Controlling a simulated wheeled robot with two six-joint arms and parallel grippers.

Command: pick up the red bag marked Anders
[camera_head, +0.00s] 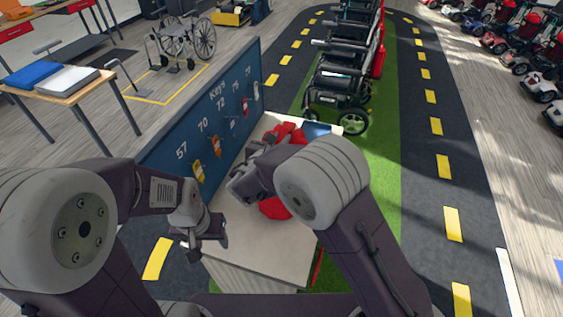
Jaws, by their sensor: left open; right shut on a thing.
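A red bag (275,208) is on the white counter top (265,250), largely hidden behind my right gripper and wrist. More red (289,131) shows just beyond the gripper; I cannot tell whether it is the same bag. No name can be read on the red surfaces. My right gripper (248,184) is over the red bag and shut on it, its fingertips mostly hidden. I cannot tell whether the bag is lifted. My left gripper (207,241) is open and empty, over the counter's near left side, apart from the bag.
A blue key board (205,115) with numbered hooks and hanging keys stands along the counter's left side. A blue item (316,130) lies at the counter's far end. The grey track to the right is clear.

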